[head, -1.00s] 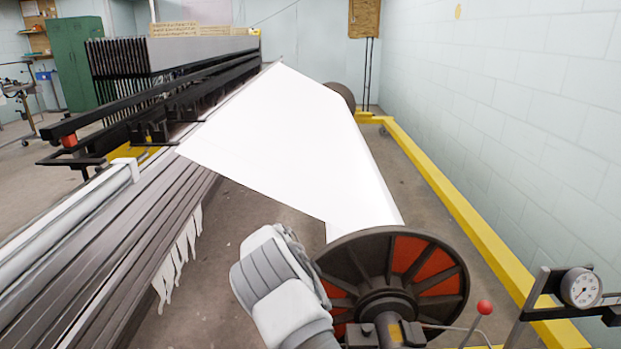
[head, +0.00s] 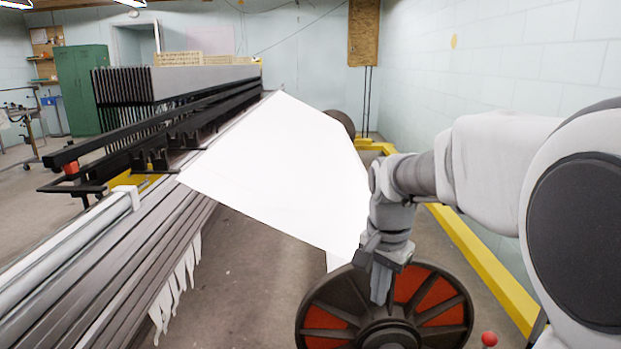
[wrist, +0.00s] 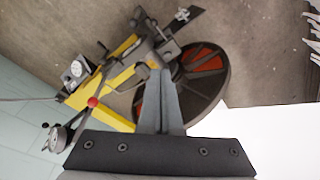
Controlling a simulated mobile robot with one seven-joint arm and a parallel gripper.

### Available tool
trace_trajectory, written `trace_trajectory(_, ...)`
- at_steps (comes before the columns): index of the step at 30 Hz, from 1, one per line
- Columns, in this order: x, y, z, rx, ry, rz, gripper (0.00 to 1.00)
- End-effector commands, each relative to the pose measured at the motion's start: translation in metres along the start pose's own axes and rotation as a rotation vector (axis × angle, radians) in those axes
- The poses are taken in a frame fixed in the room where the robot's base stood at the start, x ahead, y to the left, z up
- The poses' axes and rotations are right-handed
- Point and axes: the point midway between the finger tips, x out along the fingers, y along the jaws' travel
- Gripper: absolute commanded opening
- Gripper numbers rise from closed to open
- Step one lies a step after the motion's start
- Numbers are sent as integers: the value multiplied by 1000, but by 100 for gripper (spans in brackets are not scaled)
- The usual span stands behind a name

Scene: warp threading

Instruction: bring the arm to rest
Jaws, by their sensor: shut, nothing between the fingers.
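My gripper (head: 380,287) hangs pointing down in front of the upper part of the beam wheel (head: 327,306), a dark wheel with red panels. In the wrist view my gripper (wrist: 160,75) is shut, its fingers together and empty, in front of the same wheel (wrist: 207,70). I cannot tell whether the fingers touch the wheel. My arm comes in from the right side of the head view, bent at the wrist. The white warp sheet (head: 285,165) runs from the loom down behind my gripper to the beam.
The loom's long rails (head: 130,240) fill the left side. A yellow floor frame (head: 480,260) runs along the pale block wall (head: 470,70) on the right. A red-knobbed lever (head: 489,339) stands right of the wheel. The wrist view shows a gauge (wrist: 75,69).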

Motion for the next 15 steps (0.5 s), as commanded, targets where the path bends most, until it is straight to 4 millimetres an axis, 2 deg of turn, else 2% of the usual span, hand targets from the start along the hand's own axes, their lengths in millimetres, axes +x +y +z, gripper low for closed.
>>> trace_trajectory(1, -12, 11, 7, -41, 8, -29, 0)
trace_trajectory(6, -40, 44, 32, -202, 51, -101, 0)
trace_trajectory(15, -65, 100, 83, -490, 182, -169, 0)
